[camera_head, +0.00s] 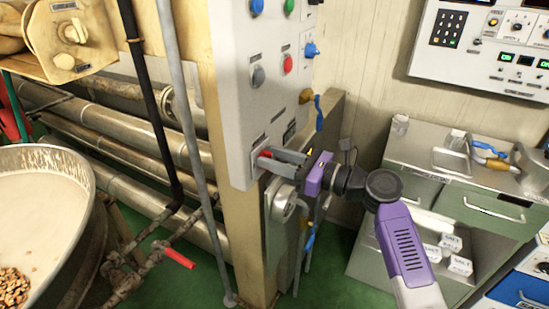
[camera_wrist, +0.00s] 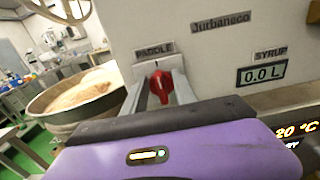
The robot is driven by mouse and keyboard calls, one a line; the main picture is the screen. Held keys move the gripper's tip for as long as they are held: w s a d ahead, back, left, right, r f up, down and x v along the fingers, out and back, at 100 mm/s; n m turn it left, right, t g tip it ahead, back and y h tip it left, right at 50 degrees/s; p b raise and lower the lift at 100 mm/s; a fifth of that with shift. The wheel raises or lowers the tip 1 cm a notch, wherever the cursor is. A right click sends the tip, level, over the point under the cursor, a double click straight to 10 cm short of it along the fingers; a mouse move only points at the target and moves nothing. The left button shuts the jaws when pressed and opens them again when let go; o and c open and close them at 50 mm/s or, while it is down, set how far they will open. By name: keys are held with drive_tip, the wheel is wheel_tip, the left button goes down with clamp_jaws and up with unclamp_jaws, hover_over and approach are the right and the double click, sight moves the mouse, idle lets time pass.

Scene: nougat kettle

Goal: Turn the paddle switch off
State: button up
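The paddle switch is a red knob (camera_wrist: 161,86) on a pale plate under the label PADDLE (camera_wrist: 154,50) in the wrist view. Its grip stands roughly upright there. In the head view only a bit of red (camera_head: 265,154) shows at the low end of the grey control panel (camera_head: 240,101). My gripper (camera_head: 272,161) reaches the panel from the right. Its two grey fingers stand on either side of the knob, also in the wrist view (camera_wrist: 161,76). Narrow gaps seem to show beside the knob, so the fingers look open around it; contact is hard to judge.
More knobs and buttons, including a red button (camera_head: 288,64), sit above on the panel. A large kettle (camera_head: 84,163) with pale contents is at left. A red-handled valve (camera_head: 179,257) is low near the pipes. A green-drawered cabinet (camera_head: 490,213) stands at right.

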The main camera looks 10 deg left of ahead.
clamp_jaws()
drive_tip(key=shift+n, duration=0.3)
drive_tip(key=n+b, duration=0.3)
drive_tip(key=n, duration=0.2)
drive_tip(key=s+f+n+b, duration=0.1)
drive_tip(key=n+b, duration=0.2)
drive_tip(key=n, duration=0.3)
drive_tip(key=n+b, duration=0.3)
drive_tip(key=n, duration=0.3)
drive_tip(key=shift+s+a+f+b, duration=0.15)
drive_tip(key=shift+a+f+b, duration=0.05)
drive_tip(key=shift+a+b, duration=0.1)
drive_tip(key=shift+n, duration=0.3)
